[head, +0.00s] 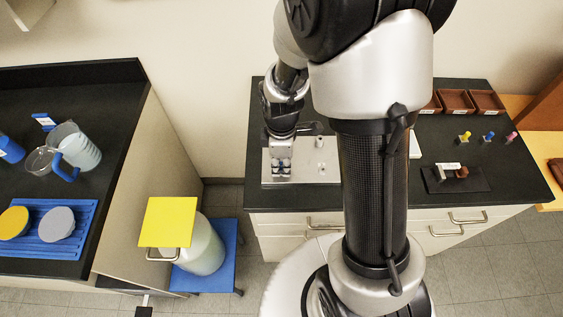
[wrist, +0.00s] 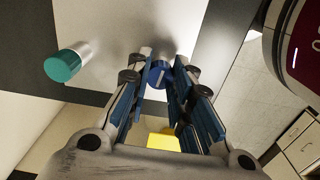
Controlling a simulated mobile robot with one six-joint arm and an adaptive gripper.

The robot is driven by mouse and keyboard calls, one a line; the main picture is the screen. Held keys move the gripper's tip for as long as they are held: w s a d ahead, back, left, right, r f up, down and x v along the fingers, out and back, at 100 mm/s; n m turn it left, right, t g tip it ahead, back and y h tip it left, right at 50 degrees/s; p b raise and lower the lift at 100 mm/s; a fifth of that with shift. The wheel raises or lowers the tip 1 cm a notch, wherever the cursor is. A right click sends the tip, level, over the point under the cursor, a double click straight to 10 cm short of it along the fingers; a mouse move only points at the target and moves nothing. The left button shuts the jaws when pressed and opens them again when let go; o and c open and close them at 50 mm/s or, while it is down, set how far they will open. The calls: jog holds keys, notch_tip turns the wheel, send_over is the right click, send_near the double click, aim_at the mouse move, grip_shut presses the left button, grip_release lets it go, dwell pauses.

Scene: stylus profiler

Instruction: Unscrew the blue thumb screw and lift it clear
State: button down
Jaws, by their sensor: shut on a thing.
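In the wrist view the blue thumb screw (wrist: 157,75) sits between the tips of my gripper (wrist: 162,63), which is shut on it. The pale metal plate (wrist: 110,20) lies beyond. I cannot tell whether the screw still touches the plate. A teal-capped metal cylinder (wrist: 65,66) stands to the left of the gripper, apart from it. In the head view my gripper (head: 281,168) points down over the left part of the plate (head: 300,180). The screw is too small and covered to make out there.
Small metal posts (head: 320,142) stand on the plate's right part. To the right are coloured pegs (head: 488,136), a black mat (head: 470,184) with a small device, and brown trays (head: 457,102). A yellow square (head: 167,222) and the left bench (head: 120,90) lie left, beyond a gap.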

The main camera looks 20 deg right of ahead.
jog(key=n, duration=0.3)
jog(key=shift+s+f, duration=0.25)
jog(key=shift+s, duration=0.05)
jog(key=n, duration=0.2)
jog(key=shift+n, duration=0.3)
jog(key=n, duration=0.6)
jog(key=shift+n, duration=0.3)
jog(key=c, duration=1.8)
grip_release()
jog(key=shift+o, duration=0.8)
jog(key=shift+w, duration=0.15)
jog(key=shift+r, duration=0.1)
jog(key=shift+w, duration=0.1)
